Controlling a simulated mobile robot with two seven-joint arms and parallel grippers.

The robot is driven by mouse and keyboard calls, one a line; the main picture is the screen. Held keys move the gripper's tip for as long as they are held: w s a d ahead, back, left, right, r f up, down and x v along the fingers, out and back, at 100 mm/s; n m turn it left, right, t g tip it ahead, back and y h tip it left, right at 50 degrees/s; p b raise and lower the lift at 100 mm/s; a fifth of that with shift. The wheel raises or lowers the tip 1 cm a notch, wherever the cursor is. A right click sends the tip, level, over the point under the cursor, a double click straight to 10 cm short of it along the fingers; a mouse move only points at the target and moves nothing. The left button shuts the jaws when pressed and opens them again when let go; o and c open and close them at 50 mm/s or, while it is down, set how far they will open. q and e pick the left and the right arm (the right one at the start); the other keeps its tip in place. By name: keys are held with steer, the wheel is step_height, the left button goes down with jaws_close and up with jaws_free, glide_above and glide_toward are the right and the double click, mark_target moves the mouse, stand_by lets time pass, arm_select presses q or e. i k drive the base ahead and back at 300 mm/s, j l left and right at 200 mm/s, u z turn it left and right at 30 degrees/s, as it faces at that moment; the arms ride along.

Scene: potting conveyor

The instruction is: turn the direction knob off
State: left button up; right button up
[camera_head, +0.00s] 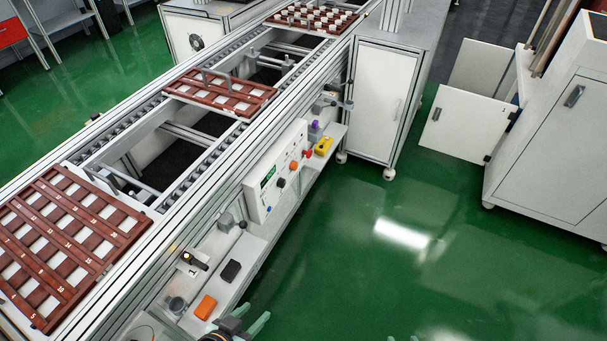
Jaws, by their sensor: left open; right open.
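A white control box (262,192) is fixed to the side of the conveyor and has a green display (268,176). On its face are a black knob (281,183), an orange knob (294,166) and a red button or knob (308,154). I cannot tell which of these is the direction knob or how it is set. My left gripper (251,318) is open and empty at the bottom edge, well below the box and apart from it. Only the pale green fingertips of my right gripper (402,338) show at the bottom edge. It is open, far from the box.
The conveyor carries red-brown trays (75,240) with white squares. A lower shelf (240,247) holds an orange block (205,307) and a black block (231,270). A yellow item (323,146) lies beyond the box. A white cabinet (385,95) stands behind.

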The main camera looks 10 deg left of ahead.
mark_target(282, 182)
steer(key=i+l, duration=0.8)
steer(key=i+l+u, duration=0.15)
steer(key=u, duration=1.2)
